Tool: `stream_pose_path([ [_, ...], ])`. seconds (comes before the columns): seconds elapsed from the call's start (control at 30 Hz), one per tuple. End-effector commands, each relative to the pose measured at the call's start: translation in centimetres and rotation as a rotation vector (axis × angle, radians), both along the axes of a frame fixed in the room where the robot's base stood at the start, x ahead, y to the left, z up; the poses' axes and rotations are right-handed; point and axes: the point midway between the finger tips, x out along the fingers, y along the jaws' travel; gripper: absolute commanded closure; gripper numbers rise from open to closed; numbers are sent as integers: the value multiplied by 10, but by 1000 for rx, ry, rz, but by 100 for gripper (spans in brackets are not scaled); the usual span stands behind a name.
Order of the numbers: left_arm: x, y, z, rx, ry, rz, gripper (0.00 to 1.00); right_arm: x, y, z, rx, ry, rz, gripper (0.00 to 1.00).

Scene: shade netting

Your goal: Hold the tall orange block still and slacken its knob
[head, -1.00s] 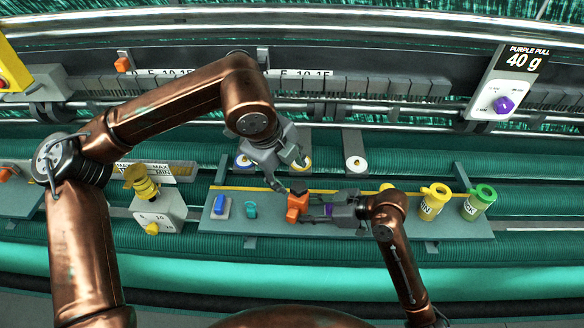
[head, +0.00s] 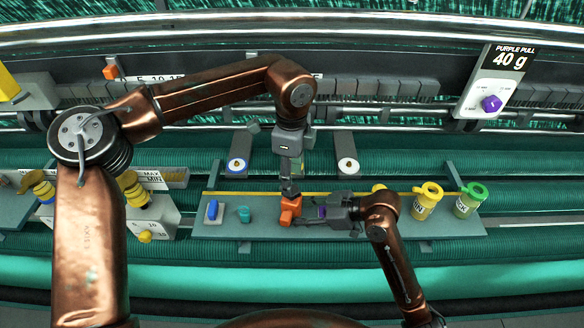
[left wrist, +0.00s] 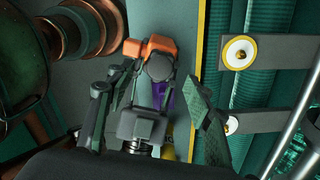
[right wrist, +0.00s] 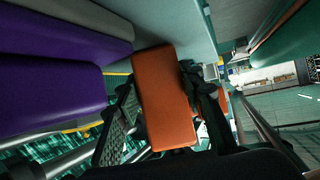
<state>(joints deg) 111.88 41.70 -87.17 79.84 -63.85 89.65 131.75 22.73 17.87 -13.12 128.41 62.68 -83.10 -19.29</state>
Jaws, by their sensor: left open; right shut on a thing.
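The orange block (head: 291,205) stands on the grey shelf (head: 420,228) in the head view, small and partly covered by my grippers. My right gripper (right wrist: 163,120) comes in from the right and is shut on the orange block, which also fills the middle of the right wrist view (right wrist: 163,95). My left gripper (head: 290,190) points down just above and behind the block, open, with nothing held between its fingers. In the left wrist view the orange block (left wrist: 133,47) has a dark round part (left wrist: 160,66) beside it. I cannot tell for sure whether this is the knob.
A purple block (right wrist: 50,100) stands close beside my right gripper. A blue block (head: 213,210) and a teal piece (head: 244,214) are left on the shelf. White round discs (head: 347,166) lie behind.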

Motion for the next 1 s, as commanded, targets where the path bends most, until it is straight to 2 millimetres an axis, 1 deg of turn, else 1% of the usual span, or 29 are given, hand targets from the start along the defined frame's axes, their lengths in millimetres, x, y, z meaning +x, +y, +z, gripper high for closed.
stream_pose_path([
  [0.03, -1, 1, -9, 2, 3, -1, 52, 0, 0, 0, 0, 1, 2, 100],
  [0.2, -1, 0, -31, 1, 3, -2, 52, 0, 1, 0, 0, 1, 2, 100],
  [0.4, -1, 0, -48, 1, 1, -2, 52, 0, 0, -1, 0, 1, 2, 100],
  [0.6, 0, 0, -53, 0, 0, -2, 52, 0, 0, -1, -1, 1, 2, 100],
  [1.0, -1, 0, -54, 1, 0, -2, 52, -1, 0, -1, -1, 1, 2, 100],
])
